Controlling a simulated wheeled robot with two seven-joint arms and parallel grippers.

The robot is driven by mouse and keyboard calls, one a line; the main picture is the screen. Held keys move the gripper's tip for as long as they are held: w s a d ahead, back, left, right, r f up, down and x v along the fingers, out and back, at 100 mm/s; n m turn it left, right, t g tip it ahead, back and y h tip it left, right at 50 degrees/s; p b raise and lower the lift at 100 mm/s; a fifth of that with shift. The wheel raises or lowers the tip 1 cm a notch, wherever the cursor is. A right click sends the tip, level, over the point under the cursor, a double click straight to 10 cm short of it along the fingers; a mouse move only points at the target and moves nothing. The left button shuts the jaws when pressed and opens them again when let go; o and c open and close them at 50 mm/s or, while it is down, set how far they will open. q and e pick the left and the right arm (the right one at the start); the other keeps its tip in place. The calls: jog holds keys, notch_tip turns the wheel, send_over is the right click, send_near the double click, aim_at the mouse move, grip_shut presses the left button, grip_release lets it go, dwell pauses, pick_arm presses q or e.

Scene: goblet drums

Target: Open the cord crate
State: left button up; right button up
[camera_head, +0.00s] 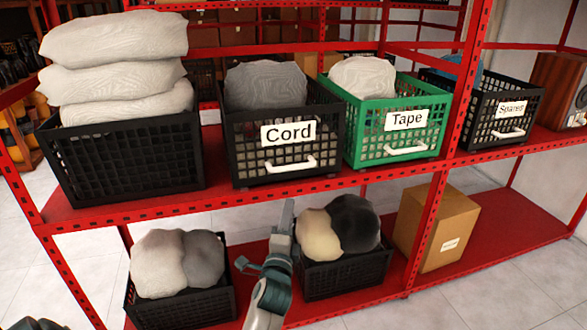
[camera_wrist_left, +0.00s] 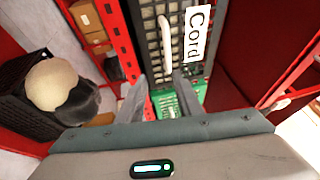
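The cord crate (camera_head: 249,160) is a black mesh crate on the upper red shelf, with a white "Cord" label (camera_head: 288,132) and a white handle (camera_head: 290,164) on its front. A grey lumpy load (camera_head: 265,85) fills its top. My left gripper (camera_head: 285,212) is below the crate's front, apart from the handle. In the left wrist view my left gripper (camera_wrist_left: 160,78) has its two fingers spread with nothing between them, and the handle (camera_wrist_left: 165,45) shows beyond the fingertips. My right gripper is not in view.
The green Tape crate (camera_head: 359,145) stands close on the right, with the Spares crate (camera_head: 474,119) beyond. A black crate with white sacks (camera_head: 130,160) is on the left. The shelf's front edge (camera_head: 330,186) runs below. Loaded crates and a cardboard box (camera_head: 445,225) are on the lower shelf.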

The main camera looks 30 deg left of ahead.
pick_arm(q)
jog(key=shift+s+a+r+y, duration=0.1)
jog(key=shift+a+r+y, duration=0.1)
jog(key=shift+r, duration=0.25)
jog(key=shift+s+a+r+y, duration=0.1)
jog(key=shift+a+r+y, duration=0.1)
jog(key=shift+r, duration=0.25)
jog(key=shift+w, duration=0.1)
